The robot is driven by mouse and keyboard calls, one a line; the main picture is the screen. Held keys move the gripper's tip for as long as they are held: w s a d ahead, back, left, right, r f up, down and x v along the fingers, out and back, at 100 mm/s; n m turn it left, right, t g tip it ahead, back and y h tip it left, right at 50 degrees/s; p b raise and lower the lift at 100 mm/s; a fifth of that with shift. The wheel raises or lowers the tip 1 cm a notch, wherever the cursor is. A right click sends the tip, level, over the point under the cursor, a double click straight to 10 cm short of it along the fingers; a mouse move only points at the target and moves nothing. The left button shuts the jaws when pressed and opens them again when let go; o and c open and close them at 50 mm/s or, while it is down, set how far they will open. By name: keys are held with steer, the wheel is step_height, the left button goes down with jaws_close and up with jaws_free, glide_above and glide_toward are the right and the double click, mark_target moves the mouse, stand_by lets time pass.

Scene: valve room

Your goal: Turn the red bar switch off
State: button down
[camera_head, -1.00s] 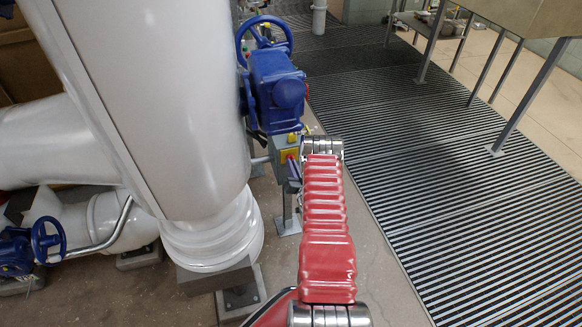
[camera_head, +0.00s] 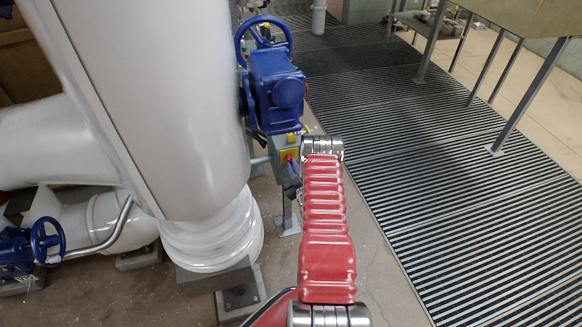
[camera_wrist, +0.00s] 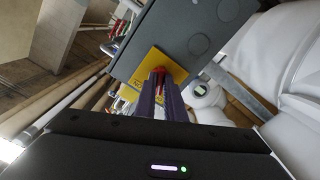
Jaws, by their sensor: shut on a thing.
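The red bar switch (camera_wrist: 158,69) shows in the wrist view as a small red part on a yellow plate (camera_wrist: 177,68). The plate is on the face of a grey box (camera_wrist: 195,35). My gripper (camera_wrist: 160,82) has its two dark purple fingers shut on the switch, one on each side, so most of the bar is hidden. In the head view, the grey box (camera_head: 278,146) sits below a blue valve actuator (camera_head: 276,85), with the yellow plate (camera_head: 289,155) facing my arm. My gripper (camera_head: 292,168) meets it there, partly hidden by my red arm.
A large white pipe (camera_head: 160,90) stands close on the left of the box. A blue handwheel (camera_head: 263,36) is above the actuator. Striped floor grating (camera_head: 400,150) lies open on the right, with a metal-legged table (camera_head: 515,95) behind.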

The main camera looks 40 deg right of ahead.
steer(key=shift+w+a+r+n, duration=0.1)
steer(key=shift+w+n, duration=0.05)
steer(key=shift+n, duration=0.65)
steer(key=shift+w+a+r+n, duration=0.1)
steer(key=shift+w+n, duration=0.05)
steer(key=shift+n, duration=0.65)
steer(key=shift+f, duration=0.1)
steer(key=c, duration=2.1)
jaws_free()
steer(key=shift+o, duration=1.3)
steer(key=shift+s+d+f, duration=0.1)
steer(key=shift+s, duration=0.1)
steer(key=v, duration=1.3)
steer(key=shift+s, duration=0.35)
